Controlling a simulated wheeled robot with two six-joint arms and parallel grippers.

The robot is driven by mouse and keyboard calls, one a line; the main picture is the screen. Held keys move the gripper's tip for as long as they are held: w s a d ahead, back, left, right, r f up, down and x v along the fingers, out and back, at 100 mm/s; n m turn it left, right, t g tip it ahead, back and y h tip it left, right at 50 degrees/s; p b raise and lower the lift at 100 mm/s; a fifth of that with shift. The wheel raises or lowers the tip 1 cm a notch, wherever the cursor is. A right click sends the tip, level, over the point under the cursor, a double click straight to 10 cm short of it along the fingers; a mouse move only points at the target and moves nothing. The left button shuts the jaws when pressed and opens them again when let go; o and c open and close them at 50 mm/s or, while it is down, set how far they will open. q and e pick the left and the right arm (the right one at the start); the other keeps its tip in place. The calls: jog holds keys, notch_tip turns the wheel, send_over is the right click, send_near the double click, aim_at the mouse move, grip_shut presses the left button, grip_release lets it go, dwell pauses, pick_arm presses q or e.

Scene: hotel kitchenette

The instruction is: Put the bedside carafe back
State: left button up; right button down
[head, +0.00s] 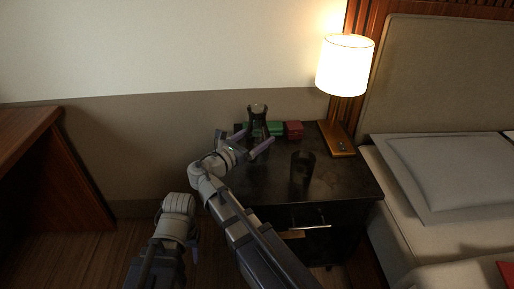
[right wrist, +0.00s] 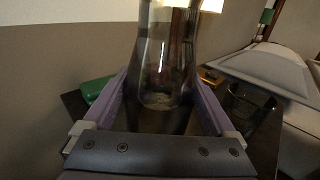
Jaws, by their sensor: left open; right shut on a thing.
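The carafe (head: 257,113) is dark clear glass with a flared neck, upright at the back left of the nightstand. My right gripper (head: 254,143) is shut on it from the front. In the right wrist view the carafe (right wrist: 165,65) stands between the two lilac fingers (right wrist: 160,110). Its lower end is hidden behind my gripper, so I cannot tell whether it touches the top. My left gripper (head: 168,262) is low at the left, away from the nightstand, open and seen only in part.
The black nightstand (head: 345,187) holds a dark glass tumbler (head: 302,168), a green box (head: 275,128), a red box (head: 293,130) and a lit lamp (head: 344,66). The bed (head: 395,205) is at the right. A wooden desk (head: 40,150) is at the left. The nightstand's front right is clear.

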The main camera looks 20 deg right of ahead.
aim_at(257, 144)
jog(key=shift+f+b, duration=1.15)
jog(key=shift+f, duration=0.35)
jog(key=shift+f, duration=0.2)
grip_release()
jog(key=shift+r, duration=0.1)
